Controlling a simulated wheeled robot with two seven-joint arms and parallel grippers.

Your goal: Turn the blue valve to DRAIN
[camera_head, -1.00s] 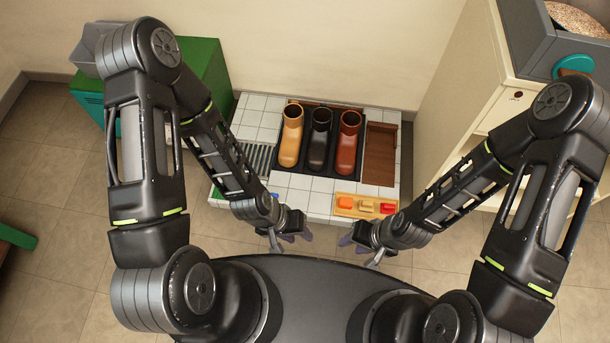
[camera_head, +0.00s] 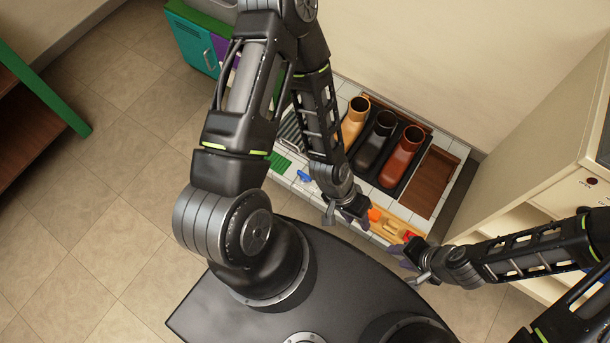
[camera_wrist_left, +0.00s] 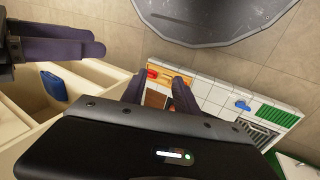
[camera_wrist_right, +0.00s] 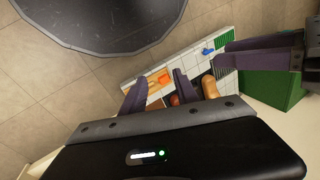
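The small blue valve (camera_head: 304,176) sits on the white tiled counter beside a green patch, left of my left forearm. It also shows in the left wrist view (camera_wrist_left: 242,105) and the right wrist view (camera_wrist_right: 207,50). Its pointing and any DRAIN mark are too small to read. My left gripper (camera_head: 346,214) is open and empty above the counter's front edge, to the right of the valve. Its fingers stand apart in the left wrist view (camera_wrist_left: 158,90). My right gripper (camera_head: 408,262) is open and empty, further right, near the counter's front corner.
Tan, black and red-brown boots (camera_head: 402,156) stand in a dark tray on the counter. A wooden tray (camera_head: 390,226) with orange, tan and red pieces lies at its front. A cream cabinet (camera_head: 560,150) stands at right, a green and teal cabinet (camera_head: 193,45) behind left.

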